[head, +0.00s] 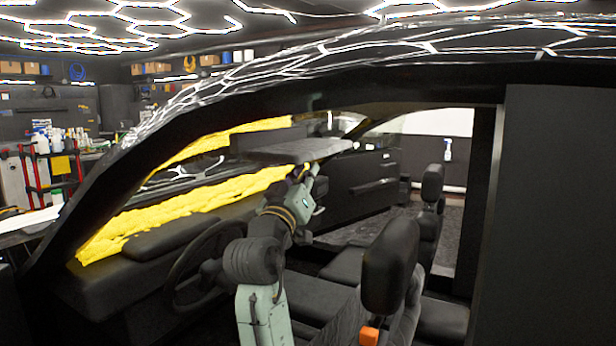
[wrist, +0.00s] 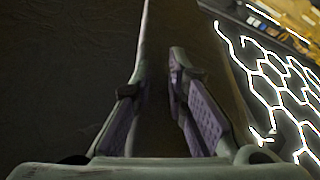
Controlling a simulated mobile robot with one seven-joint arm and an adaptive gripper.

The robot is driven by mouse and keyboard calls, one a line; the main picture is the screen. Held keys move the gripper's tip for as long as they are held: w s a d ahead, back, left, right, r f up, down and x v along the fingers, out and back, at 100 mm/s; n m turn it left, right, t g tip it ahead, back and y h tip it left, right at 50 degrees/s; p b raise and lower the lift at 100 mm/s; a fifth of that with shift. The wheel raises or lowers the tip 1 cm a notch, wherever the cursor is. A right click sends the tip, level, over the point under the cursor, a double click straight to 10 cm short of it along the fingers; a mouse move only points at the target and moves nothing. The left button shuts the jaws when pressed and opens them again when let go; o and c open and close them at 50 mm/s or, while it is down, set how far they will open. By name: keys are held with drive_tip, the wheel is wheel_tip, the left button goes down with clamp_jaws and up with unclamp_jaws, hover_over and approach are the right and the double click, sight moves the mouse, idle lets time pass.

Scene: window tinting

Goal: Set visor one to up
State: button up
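In the head view, a flat grey visor panel (head: 300,151) sticks out roughly level below the roof, at the top of the windshield. A darker panel (head: 262,138) stands beside it on the left, against the yellow-covered glass. No label shows which one is visor one. My gripper (head: 312,170) is just under the right part of the grey panel; touching or apart cannot be told. In the wrist view, my gripper's two fingers with purple pads (wrist: 160,100) are apart. A dark panel (wrist: 190,40) runs up behind and between them; whether it lies within the grip is unclear.
My arm reaches in past the steering wheel (head: 200,262) and the front seat headrest (head: 388,272). The dark roof frame (head: 330,85) arches above. Yellow material (head: 190,208) covers the lower windshield. Open room lies right of the gripper, towards the far door (head: 365,185).

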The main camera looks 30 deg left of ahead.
drive_tip(key=o, duration=0.5)
drive_tip(key=shift+f, duration=0.15)
drive_tip(key=v, duration=1.2)
